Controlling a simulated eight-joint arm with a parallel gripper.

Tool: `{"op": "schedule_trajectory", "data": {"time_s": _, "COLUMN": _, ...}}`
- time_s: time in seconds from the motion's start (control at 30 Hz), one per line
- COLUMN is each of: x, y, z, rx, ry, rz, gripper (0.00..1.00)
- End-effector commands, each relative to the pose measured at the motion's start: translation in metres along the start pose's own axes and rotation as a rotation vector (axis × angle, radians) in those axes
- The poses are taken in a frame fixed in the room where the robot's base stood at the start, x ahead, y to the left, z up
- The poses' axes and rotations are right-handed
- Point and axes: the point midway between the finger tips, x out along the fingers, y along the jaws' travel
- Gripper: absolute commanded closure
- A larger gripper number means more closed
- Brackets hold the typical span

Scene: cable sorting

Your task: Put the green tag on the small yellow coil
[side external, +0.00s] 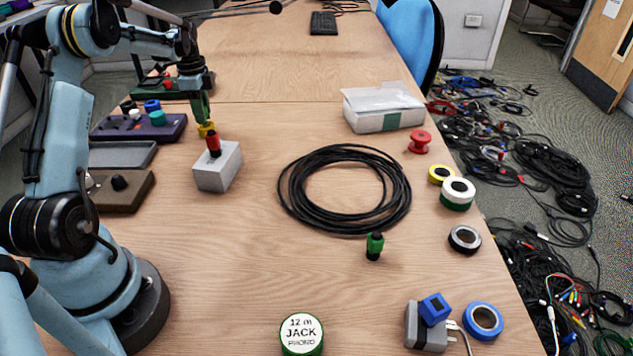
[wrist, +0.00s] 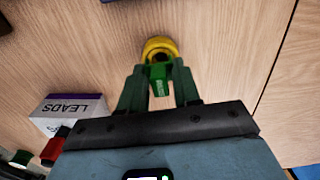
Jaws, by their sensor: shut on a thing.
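My gripper (wrist: 157,72) is shut on a small green tag (wrist: 159,86), which sits between its green fingers. The yellow coil (wrist: 160,47) lies just beyond the fingertips in the wrist view, close to the tag; I cannot tell whether they touch. In the side view my gripper (side external: 203,118) points down at the back left of the table, and the yellow coil (side external: 206,130) shows right below it, partly hidden behind a red and black connector. The tag cannot be made out in the side view.
The red and black connector (side external: 213,146) stands on a small grey-white box (side external: 219,168) close by. Trays (side external: 122,156) lie to the left. A black cable coil (side external: 345,188) fills the middle. Tape rolls (side external: 458,192) line the right edge. The table behind is largely clear.

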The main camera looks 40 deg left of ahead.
Motion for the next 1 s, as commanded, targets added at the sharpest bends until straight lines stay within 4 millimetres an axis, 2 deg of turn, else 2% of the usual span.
{"op": "schedule_trajectory", "data": {"time_s": 0.1, "x": 0.0069, "y": 0.0001, "z": -0.0003, "rx": 0.000, "ry": 0.000, "rz": 0.000, "gripper": 0.96}}
{"op": "schedule_trajectory", "data": {"time_s": 0.47, "x": 0.0099, "y": 0.0001, "z": -0.0004, "rx": 0.000, "ry": 0.000, "rz": 0.000, "gripper": 0.96}}
{"op": "schedule_trajectory", "data": {"time_s": 0.5, "x": 0.0100, "y": 0.0001, "z": -0.0004, "rx": 0.000, "ry": 0.000, "rz": 0.000, "gripper": 0.65}}
{"op": "schedule_trajectory", "data": {"time_s": 0.63, "x": 0.0098, "y": 0.0002, "z": -0.0004, "rx": 0.000, "ry": 0.000, "rz": 0.000, "gripper": 0.45}}
{"op": "schedule_trajectory", "data": {"time_s": 0.67, "x": 0.0097, "y": 0.0002, "z": -0.0004, "rx": 0.000, "ry": 0.000, "rz": 0.000, "gripper": 0.43}}
{"op": "schedule_trajectory", "data": {"time_s": 1.0, "x": 0.0061, "y": 0.0003, "z": -0.0004, "rx": 0.000, "ry": 0.000, "rz": 0.000, "gripper": 0.43}}
